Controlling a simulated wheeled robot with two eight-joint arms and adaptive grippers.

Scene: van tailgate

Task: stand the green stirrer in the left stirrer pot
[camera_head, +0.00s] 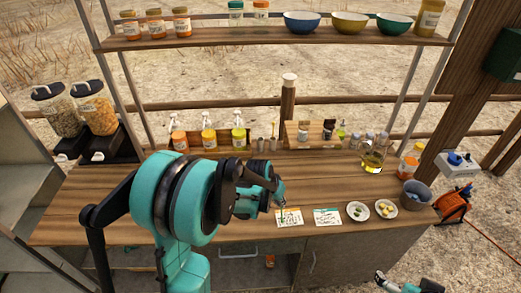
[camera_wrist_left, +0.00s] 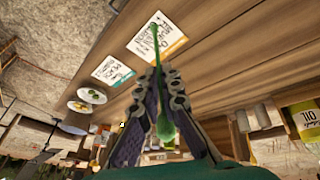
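My left gripper (camera_head: 279,197) is over the worktop, just behind the orange-edged card. In the left wrist view its fingers (camera_wrist_left: 164,76) are closed around the green stirrer (camera_wrist_left: 155,42). The stirrer's thin shaft runs out past the fingertips towards that card, and its thicker rounded end lies between the fingers. Two small metal stirrer pots stand at the back of the worktop, the left one (camera_head: 260,145) beside the right one (camera_head: 272,145). A thin yellowish stick rises at the right pot. The gripper is in front of the pots and apart from them. My right gripper (camera_head: 384,279) is low at the bottom right; its fingers are unclear.
Sauce bottles (camera_head: 208,139) stand left of the pots, and a wooden rack (camera_head: 297,140) stands to the right. Two cards, including the orange-edged one (camera_head: 291,217), and two small plates (camera_head: 386,208) lie near the front edge. A loaded shelf (camera_head: 220,39) hangs above.

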